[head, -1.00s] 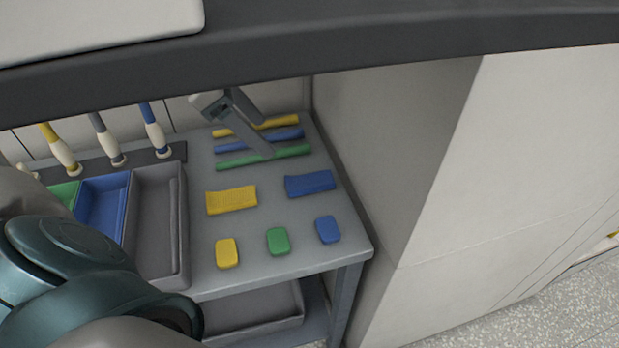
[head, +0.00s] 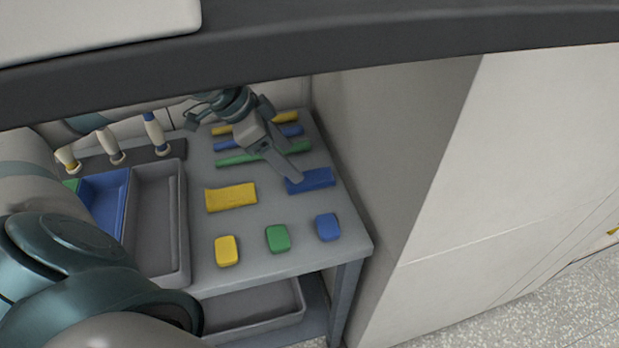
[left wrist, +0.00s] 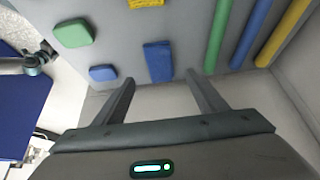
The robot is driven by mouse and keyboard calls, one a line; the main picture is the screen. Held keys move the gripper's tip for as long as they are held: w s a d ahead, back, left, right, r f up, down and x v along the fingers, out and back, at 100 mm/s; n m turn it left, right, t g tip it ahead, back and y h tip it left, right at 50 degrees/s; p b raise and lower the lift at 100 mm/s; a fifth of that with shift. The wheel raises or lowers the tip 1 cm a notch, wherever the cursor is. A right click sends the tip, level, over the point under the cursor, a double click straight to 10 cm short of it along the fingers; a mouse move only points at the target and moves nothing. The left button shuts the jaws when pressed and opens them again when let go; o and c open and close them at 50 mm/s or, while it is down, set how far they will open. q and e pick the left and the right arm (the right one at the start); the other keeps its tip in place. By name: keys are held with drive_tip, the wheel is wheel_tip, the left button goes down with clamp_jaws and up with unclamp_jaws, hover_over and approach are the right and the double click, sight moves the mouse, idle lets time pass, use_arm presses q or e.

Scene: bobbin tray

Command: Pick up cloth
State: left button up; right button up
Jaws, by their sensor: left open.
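A blue cloth (head: 312,181) lies flat at the right of the grey table top. A yellow cloth (head: 231,197) lies to its left. My left gripper (head: 290,174) is open, with its fingers pointing down toward the blue cloth and partly covering its left end in the head view. In the left wrist view the blue cloth (left wrist: 158,62) shows between and beyond the two open fingers (left wrist: 160,78), and nothing is gripped. The gap in height between fingers and cloth is hard to tell. The right gripper is not in view.
Yellow, green and blue sponges (head: 278,238) lie along the front edge. Yellow, blue and green rods (head: 237,158) lie at the back, partly behind my gripper. A grey tray (head: 157,225) stands left. A wall panel (head: 385,150) closes the right side; a dark ledge (head: 400,35) hangs above.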

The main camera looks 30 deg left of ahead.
sight(306, 176)
use_arm(q)
drive_tip(key=shift+x, duration=0.95)
drive_tip(key=shift+f, duration=0.1)
drive_tip(key=shift+x, duration=2.55)
drive_tip(key=c, duration=1.1)
